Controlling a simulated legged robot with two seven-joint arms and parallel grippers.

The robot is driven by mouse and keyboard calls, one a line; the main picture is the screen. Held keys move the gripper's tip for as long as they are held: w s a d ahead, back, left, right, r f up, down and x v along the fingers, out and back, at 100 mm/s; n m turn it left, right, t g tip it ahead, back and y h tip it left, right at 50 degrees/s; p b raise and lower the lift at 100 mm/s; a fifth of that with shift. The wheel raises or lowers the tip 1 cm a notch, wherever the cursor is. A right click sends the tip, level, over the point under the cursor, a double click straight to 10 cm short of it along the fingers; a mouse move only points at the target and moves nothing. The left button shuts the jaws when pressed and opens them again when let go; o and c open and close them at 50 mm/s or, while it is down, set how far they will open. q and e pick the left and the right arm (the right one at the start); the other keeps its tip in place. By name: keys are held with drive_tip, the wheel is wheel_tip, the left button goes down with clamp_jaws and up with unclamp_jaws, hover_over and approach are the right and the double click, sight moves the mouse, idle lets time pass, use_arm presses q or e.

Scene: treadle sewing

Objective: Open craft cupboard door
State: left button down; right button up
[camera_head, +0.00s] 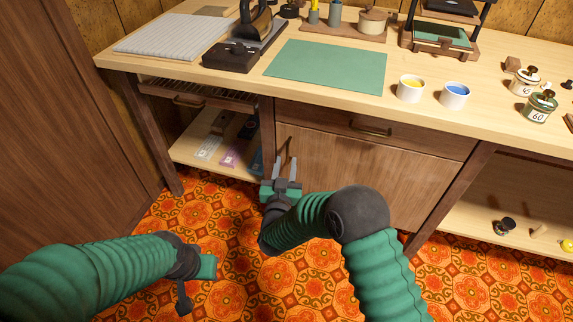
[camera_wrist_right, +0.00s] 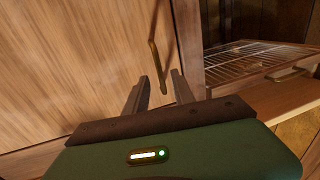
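The craft cupboard door (camera_head: 345,172) is a wooden panel below a drawer under the worktop, and it looks shut. It also fills the left of the right wrist view (camera_wrist_right: 75,65). Its brass bar handle (camera_wrist_right: 153,48) shows there near the door's edge. My right gripper (camera_head: 286,162) is at the door's left side, with its fingers pointing to the door. In the wrist view my right gripper (camera_wrist_right: 160,79) is open, and the handle's lower end appears between the fingertips, with no clear contact. My left gripper (camera_head: 197,277) is low over the floor, its fingers mostly unclear.
A drawer with a brass handle (camera_head: 371,129) sits above the door. Left of it are a wire rack (camera_head: 195,92) and an open shelf (camera_head: 183,150). The worktop (camera_head: 225,82) holds a green mat (camera_head: 328,68) and paint cups. Patterned floor (camera_head: 225,215) is clear in front.

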sight(287, 155)
drive_tip(key=w, duration=0.2)
drive_tip(key=shift+w+d+f+b, duration=0.1)
drive_tip(key=shift+w+d+b, duration=0.05)
drive_tip(key=shift+w+b, duration=0.25)
drive_tip(key=shift+w, duration=0.2)
drive_tip(key=shift+c, duration=0.2)
clamp_jaws()
idle(0.8)
